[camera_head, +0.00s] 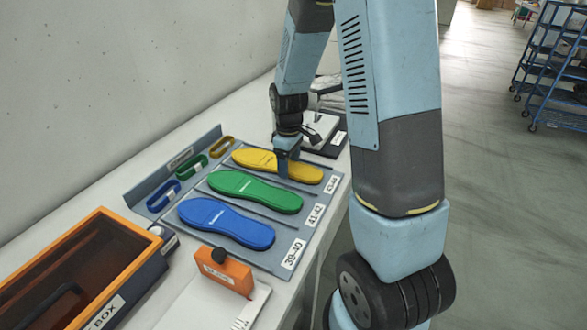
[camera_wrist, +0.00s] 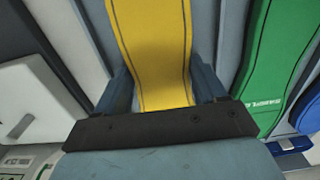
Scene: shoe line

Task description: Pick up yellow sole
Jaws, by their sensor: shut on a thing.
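The yellow sole (camera_head: 253,158) lies in the far slot of the grey rack (camera_head: 148,190) in the head view. My gripper (camera_head: 287,167) is over it from above, with its fingers at either side of the sole's middle. In the wrist view the yellow sole (camera_wrist: 152,50) runs between the two fingers of my gripper (camera_wrist: 165,85), which is shut on it. The sole looks still level with its slot; I cannot tell whether it is lifted. A green sole (camera_head: 255,192) and a blue sole (camera_head: 227,222) lie in the nearer slots.
Blue, green and yellow rings (camera_head: 194,168) stand at the rack's left side. An orange-rimmed box (camera_head: 72,262) and an orange block (camera_head: 224,270) are nearer on the table. A wall is at the left. A blue shelf cart (camera_head: 555,70) stands far right.

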